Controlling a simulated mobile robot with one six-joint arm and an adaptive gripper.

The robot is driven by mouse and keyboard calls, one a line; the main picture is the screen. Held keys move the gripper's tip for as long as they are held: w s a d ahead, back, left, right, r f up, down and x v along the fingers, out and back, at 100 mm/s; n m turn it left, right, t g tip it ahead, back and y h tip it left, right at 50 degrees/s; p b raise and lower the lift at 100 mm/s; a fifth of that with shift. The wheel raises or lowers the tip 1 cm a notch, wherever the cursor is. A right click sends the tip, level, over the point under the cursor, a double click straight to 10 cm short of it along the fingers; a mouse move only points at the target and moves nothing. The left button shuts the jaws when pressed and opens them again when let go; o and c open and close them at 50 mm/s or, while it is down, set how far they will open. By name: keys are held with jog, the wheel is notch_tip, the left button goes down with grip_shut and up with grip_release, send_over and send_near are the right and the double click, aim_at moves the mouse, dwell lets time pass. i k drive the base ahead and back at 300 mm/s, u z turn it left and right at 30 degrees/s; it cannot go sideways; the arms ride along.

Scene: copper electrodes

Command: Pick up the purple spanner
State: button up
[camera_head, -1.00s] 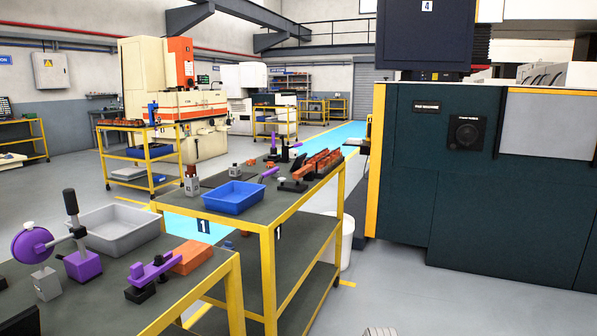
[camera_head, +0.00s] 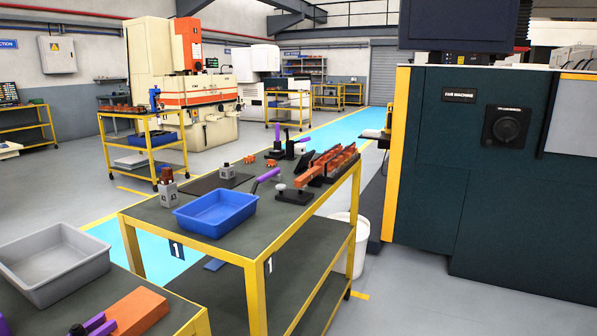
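A slim purple bar (camera_head: 265,178) with a dark lower end slants up beside the right rim of the blue tray (camera_head: 227,228) on the table marked 1. It is the most spanner-like thing in view, but it is too small to be sure. An upright purple handle (camera_head: 286,135) stands farther back on the same table, with a small purple piece (camera_head: 305,139) near it. Another purple part (camera_head: 99,324) is cut off at the bottom left on the near table. My gripper is not in view.
The table marked 1 (camera_head: 190,210) has a yellow frame and holds orange blocks (camera_head: 330,163) and a small grey part (camera_head: 167,190). A grey tray (camera_head: 55,265) sits on the near table. A white bin (camera_head: 352,235) and a dark machine (camera_head: 450,170) stand right. Floor at lower right is clear.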

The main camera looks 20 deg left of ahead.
aim_at(266, 177)
jog(key=i, duration=0.75)
jog(key=u, duration=0.7)
jog(key=i, duration=0.55)
jog(key=u, duration=0.5)
